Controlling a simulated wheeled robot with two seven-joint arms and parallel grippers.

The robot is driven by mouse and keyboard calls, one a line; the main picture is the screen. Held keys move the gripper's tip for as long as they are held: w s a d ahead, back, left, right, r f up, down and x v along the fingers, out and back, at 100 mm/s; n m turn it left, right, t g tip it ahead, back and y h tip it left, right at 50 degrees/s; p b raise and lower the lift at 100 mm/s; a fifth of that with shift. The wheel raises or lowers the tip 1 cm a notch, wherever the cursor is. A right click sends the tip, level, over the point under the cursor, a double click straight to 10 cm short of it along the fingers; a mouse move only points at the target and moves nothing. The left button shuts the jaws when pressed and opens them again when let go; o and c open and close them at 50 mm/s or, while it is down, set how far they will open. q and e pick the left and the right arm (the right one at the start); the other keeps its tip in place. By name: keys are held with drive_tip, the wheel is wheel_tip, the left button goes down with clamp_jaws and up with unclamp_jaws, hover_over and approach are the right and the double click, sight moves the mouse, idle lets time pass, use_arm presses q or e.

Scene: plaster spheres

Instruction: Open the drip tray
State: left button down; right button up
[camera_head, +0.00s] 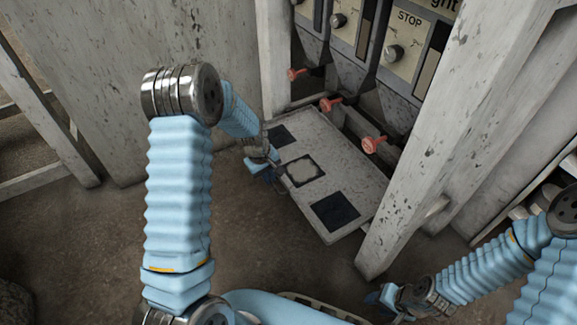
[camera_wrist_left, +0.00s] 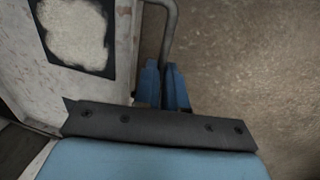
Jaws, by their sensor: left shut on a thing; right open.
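The drip tray (camera_head: 330,152) is a worn white slab with three dark squares, sticking out below the dispensers. In the left wrist view its pale surface (camera_wrist_left: 112,95) fills the upper left, with a dark square holding a pale patch. A bent grey metal handle (camera_wrist_left: 170,22) runs along its front edge. My left gripper (camera_head: 268,175) is at the tray's front edge. In the left wrist view its blue fingers (camera_wrist_left: 165,78) are shut on the handle, and hide part of it. My right gripper (camera_head: 378,300) is open and empty, low at the right, apart from the tray.
Dispensers with knobs and a STOP label (camera_head: 408,20) stand above the tray, with red taps (camera_head: 372,145) below them. A scuffed white post (camera_head: 440,130) rises close to the tray's right side. A pale panel (camera_head: 95,80) stands at the left. Brown floor lies open in front.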

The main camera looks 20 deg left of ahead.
use_arm(q)
drive_tip(key=s+a, duration=0.5)
drive_tip(key=s, duration=0.1)
drive_tip(key=shift+s, duration=0.25)
drive_tip(key=c, duration=1.2)
unclamp_jaws()
wheel_tip(320, 180, up, 14)
drive_tip(key=s+a+p, duration=0.1)
drive_tip(key=s+p, duration=0.1)
drive_tip(key=p, duration=0.1)
drive_tip(key=shift+a+f, duration=0.2)
drive_tip(key=shift+a, duration=0.05)
